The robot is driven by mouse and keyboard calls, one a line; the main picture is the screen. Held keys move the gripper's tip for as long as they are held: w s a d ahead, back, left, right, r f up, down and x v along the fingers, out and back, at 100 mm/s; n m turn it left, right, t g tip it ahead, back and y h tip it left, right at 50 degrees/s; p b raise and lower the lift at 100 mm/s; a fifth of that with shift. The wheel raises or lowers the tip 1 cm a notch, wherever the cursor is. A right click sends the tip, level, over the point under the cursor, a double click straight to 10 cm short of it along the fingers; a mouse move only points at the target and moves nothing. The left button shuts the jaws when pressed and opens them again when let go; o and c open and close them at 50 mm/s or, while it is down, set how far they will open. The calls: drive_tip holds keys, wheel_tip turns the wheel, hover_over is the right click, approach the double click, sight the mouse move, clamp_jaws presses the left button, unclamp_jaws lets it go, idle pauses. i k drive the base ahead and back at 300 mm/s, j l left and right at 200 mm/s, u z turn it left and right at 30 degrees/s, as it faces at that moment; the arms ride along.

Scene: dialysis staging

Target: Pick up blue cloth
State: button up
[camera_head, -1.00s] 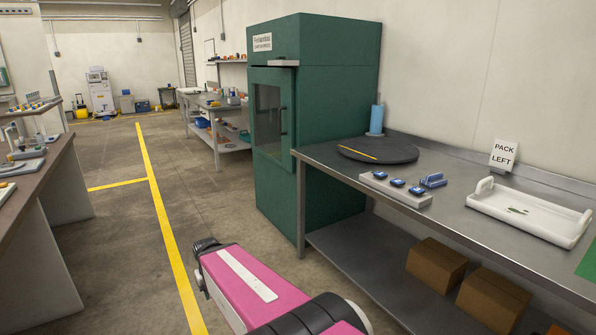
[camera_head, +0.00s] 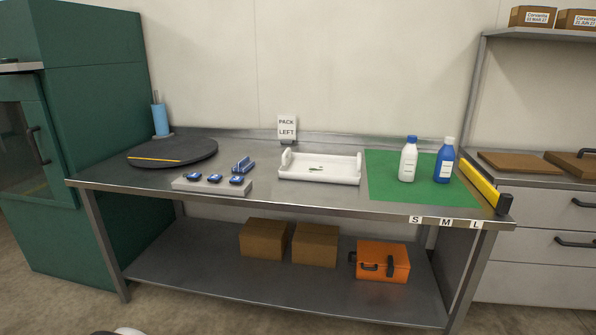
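I cannot make out a blue cloth for sure in the head view. Blue things on the steel table (camera_head: 330,204) are an upright blue roll (camera_head: 160,119) at the back left, several small dark-blue pieces on a grey block (camera_head: 211,187), and a small blue clip-like item (camera_head: 243,165) behind that block. A blue bottle with a white cap (camera_head: 444,164) stands at the right. My gripper is not in view.
A round dark disc (camera_head: 180,150) bears a yellow stick. A white handled tray (camera_head: 320,178) sits mid-table by a "PACK LEFT" sign (camera_head: 287,127). A white bottle (camera_head: 408,160) stands on a green mat (camera_head: 385,185). Boxes and an orange case (camera_head: 384,262) fill part of the lower shelf.

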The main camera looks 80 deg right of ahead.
sight(244, 165)
drive_tip(key=z, duration=1.95)
